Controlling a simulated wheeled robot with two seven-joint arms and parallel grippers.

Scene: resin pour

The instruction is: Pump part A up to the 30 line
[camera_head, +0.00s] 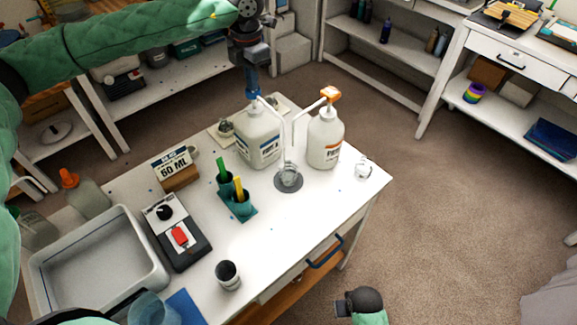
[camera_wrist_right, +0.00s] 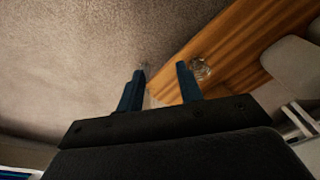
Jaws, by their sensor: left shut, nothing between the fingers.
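A white jug with a blue label (camera_head: 257,139) stands upright at the back of the table; its pump top is largely covered by my left gripper. My left gripper (camera_head: 253,92) is shut and empty, pointing down right at this pump top; contact is hard to tell. A second white jug (camera_head: 325,140) with an orange pump head (camera_head: 330,93) stands to its right. A clear cup (camera_head: 289,176) stands on a round grey mat (camera_head: 287,188) below the spouts; its lines and fill cannot be read. My right gripper (camera_wrist_right: 160,82) is open and empty, away from the jugs.
A sign reading 60 ML (camera_head: 171,160) stands left of the jugs. Green holders with sticks (camera_head: 240,205), a device with a red switch (camera_head: 180,240), a dark cup (camera_head: 228,275) and a grey tray (camera_head: 99,255) occupy the table. The front right of the table (camera_head: 305,220) is clear.

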